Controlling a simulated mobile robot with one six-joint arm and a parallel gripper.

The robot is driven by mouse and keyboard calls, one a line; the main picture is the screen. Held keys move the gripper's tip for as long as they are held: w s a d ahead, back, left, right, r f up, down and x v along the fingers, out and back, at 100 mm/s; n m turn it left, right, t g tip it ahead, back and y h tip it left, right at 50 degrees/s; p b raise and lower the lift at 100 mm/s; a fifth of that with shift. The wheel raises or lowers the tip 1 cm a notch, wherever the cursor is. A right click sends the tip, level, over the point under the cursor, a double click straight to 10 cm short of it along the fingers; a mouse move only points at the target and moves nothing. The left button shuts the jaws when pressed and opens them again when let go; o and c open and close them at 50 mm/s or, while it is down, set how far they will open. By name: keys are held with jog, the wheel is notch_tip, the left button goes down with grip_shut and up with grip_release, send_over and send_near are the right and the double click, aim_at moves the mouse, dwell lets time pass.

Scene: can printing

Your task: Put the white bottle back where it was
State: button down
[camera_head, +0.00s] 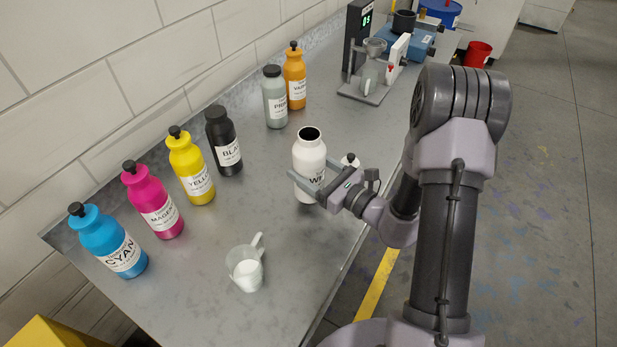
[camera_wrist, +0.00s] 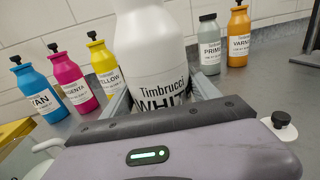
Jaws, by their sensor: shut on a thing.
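The white bottle (camera_head: 309,153) is upright with an open, uncapped mouth. It also fills the middle of the wrist view (camera_wrist: 150,50), label toward my wrist. My gripper (camera_head: 309,169) is shut on its body, one finger on each side. I cannot tell whether its base touches the counter. A white cap with a black knob (camera_head: 350,160) is just right of the gripper; it also shows in the wrist view (camera_wrist: 283,126). In the back row, a gap lies between the black bottle (camera_head: 223,141) and the grey primer bottle (camera_head: 275,97).
Cyan (camera_head: 108,241), magenta (camera_head: 152,200) and yellow (camera_head: 191,167) bottles continue the row left; an orange varnish bottle (camera_head: 295,77) ends it. A clear jug (camera_head: 246,268) with white contents stands in front. A mixing device (camera_head: 375,80) is at the far end.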

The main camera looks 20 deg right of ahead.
aim_at(309, 177)
jog(key=shift+w+f+b, duration=0.1)
jog(key=shift+f+b, duration=0.7)
jog(key=shift+f, duration=0.95)
jog(key=shift+f, duration=0.15)
jog(key=shift+c, duration=1)
grip_release()
